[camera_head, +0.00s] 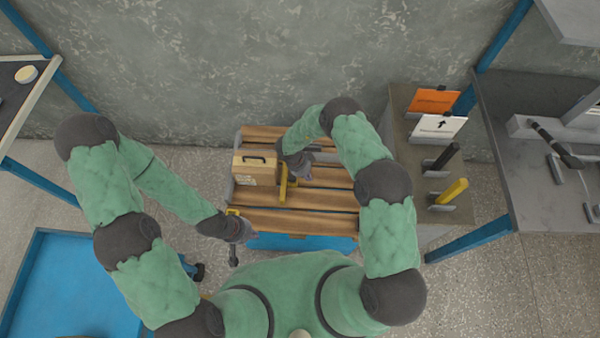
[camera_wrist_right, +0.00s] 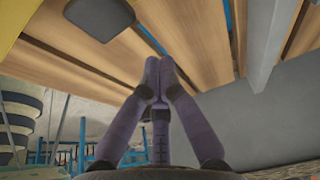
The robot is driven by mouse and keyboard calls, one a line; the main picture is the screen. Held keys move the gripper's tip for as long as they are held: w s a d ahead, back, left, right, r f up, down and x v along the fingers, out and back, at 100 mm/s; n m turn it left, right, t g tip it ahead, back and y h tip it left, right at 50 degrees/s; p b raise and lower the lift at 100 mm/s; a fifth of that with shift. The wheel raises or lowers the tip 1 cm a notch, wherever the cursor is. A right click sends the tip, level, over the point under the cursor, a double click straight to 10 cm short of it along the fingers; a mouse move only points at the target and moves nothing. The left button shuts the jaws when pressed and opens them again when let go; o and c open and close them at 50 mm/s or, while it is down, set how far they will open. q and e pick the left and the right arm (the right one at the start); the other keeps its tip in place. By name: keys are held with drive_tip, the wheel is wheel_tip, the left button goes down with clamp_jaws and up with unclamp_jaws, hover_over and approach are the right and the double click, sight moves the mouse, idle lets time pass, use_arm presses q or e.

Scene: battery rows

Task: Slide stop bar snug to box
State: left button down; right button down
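A tan box (camera_head: 250,173) with a dark handle stands on the left of the wooden slatted deck. A yellow stop bar (camera_head: 283,182) stands upright just right of the box, close to its right side; I cannot tell if they touch. My right gripper (camera_head: 303,173) is just right of the bar. In the right wrist view my right gripper (camera_wrist_right: 158,78) has its fingertips together with nothing visible between them. A yellow edge (camera_wrist_right: 9,22) shows at that view's top left corner. My left gripper (camera_head: 243,230) hangs at the deck's front left corner; its fingers are too small to read.
The slatted deck (camera_head: 325,198) has free boards right of the bar. A grey side cabinet (camera_head: 405,150) at right carries an orange sign (camera_head: 432,101), a white sign (camera_head: 438,125), a black cylinder (camera_head: 446,157) and a yellow cylinder (camera_head: 452,191). A blue tray (camera_head: 60,285) lies at lower left.

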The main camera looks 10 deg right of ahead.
drive_tip(key=p+v, duration=0.2)
drive_tip(key=v, duration=0.8)
drive_tip(key=shift+s+d, duration=0.1)
drive_tip(key=shift+d, duration=0.05)
drive_tip(key=s+d+n+t, duration=0.2)
drive_tip(key=d+n+t, duration=0.1)
drive_tip(key=d+n, duration=0.35)
drive_tip(key=s+a+r+n+y, duration=0.1)
drive_tip(key=s+a+n+y, duration=0.1)
drive_tip(key=s+n, duration=0.2)
drive_tip(key=s+a+r+n+g+y, duration=0.1)
drive_tip(key=s+a+n+y, duration=0.1)
drive_tip(key=s, duration=0.8)
drive_tip(key=s+a+r+n+y, duration=0.1)
drive_tip(key=s+a+n+y, duration=0.2)
drive_tip(key=s+n, duration=0.3)
drive_tip(key=shift+s+r+g+y, duration=0.3)
drive_tip(key=shift+s, duration=0.15)
